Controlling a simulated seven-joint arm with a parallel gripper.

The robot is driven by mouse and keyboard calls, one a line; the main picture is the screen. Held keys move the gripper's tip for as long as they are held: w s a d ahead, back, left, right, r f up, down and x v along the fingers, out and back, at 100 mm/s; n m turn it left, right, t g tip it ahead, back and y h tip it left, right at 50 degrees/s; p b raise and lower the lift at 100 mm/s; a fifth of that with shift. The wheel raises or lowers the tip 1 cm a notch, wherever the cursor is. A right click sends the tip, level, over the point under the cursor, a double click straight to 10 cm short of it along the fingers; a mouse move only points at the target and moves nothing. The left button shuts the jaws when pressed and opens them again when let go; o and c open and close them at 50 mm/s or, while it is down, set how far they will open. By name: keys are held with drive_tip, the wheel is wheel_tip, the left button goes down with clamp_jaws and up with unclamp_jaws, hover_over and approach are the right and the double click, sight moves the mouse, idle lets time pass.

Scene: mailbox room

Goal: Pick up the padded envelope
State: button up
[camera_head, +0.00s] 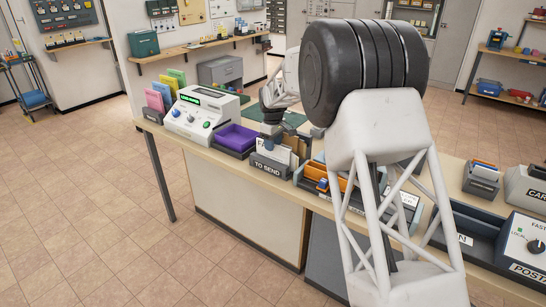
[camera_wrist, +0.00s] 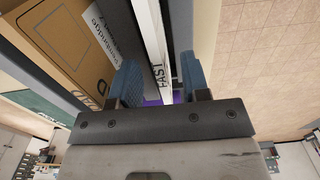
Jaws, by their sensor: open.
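My gripper (camera_head: 270,132) points down at the dark "TO SEND" holder (camera_head: 268,168) on the counter. In the wrist view its blue fingers are apart, and a white upright edge marked "FAST" (camera_wrist: 157,50) shows between them. I cannot tell whether either finger touches it. A tan-brown envelope (camera_wrist: 55,35) with a white label lies beside the fingers, at upper left of the wrist view; it may be the padded envelope, but I cannot tell for sure. White and brown mail (camera_head: 295,148) stands in the holder in the head view, partly hidden by my arm.
A purple-lined tray (camera_head: 236,138) and a white machine with a green display (camera_head: 203,112) stand left of the holder. A bin with orange mail (camera_head: 338,182) stands to the right, partly behind my arm. The floor in front of the counter is clear.

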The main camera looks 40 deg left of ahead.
clamp_jaws()
drive_tip(key=shift+r, duration=0.1)
idle(0.4)
wheel_tip(320, 180, up, 10)
idle(0.6)
idle(0.4)
